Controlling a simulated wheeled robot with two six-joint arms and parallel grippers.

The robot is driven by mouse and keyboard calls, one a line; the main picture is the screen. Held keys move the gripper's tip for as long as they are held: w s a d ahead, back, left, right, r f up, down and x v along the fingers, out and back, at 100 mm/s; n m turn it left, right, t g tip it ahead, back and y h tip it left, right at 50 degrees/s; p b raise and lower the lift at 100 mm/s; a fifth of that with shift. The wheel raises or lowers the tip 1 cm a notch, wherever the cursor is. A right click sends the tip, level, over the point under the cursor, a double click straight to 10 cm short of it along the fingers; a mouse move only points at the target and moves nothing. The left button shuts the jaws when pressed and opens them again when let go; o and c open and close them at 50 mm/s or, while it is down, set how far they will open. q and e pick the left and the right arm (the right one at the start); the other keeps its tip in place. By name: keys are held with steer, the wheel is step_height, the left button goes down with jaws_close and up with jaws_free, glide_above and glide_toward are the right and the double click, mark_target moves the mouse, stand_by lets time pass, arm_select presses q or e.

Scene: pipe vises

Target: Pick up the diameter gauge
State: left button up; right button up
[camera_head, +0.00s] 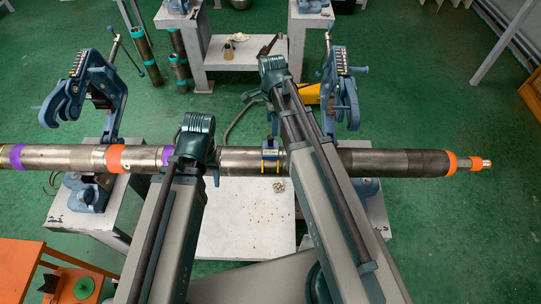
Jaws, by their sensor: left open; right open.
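A small blue gauge with yellow legs (270,155), which looks like the diameter gauge, sits upright on the long horizontal pipe (385,162), between my two arms. My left gripper (214,160) is mostly hidden behind the end of its arm, over the pipe to the left of the gauge. It is apart from the gauge. My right gripper (252,97) is partly hidden by its arm, beyond the pipe and above the gauge in the picture. Both grippers are open, and I see nothing held in them.
The pipe lies across a left vise (88,90) and a right vise (340,90), both with raised blue jaws. A white table (240,225) with small bits on it stands below the pipe. Upright pipes (145,50) stand behind. An orange table (18,262) is at lower left.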

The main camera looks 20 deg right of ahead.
mark_target(270, 137)
arm_select(q)
steer(key=shift+f+b, duration=1.1)
steer(key=shift+f, duration=0.55)
arm_select(e)
steer(key=shift+f, duration=1.6)
arm_select(q)
steer(key=shift+f, duration=0.1)
arm_select(e)
steer(key=shift+f, duration=0.1)
steer(key=f+b, duration=0.5)
steer(key=shift+a+f, duration=0.1)
steer(key=shift+a, duration=0.25)
arm_select(q)
step_height(270, 137, down, 5)
arm_select(e)
jaws_close()
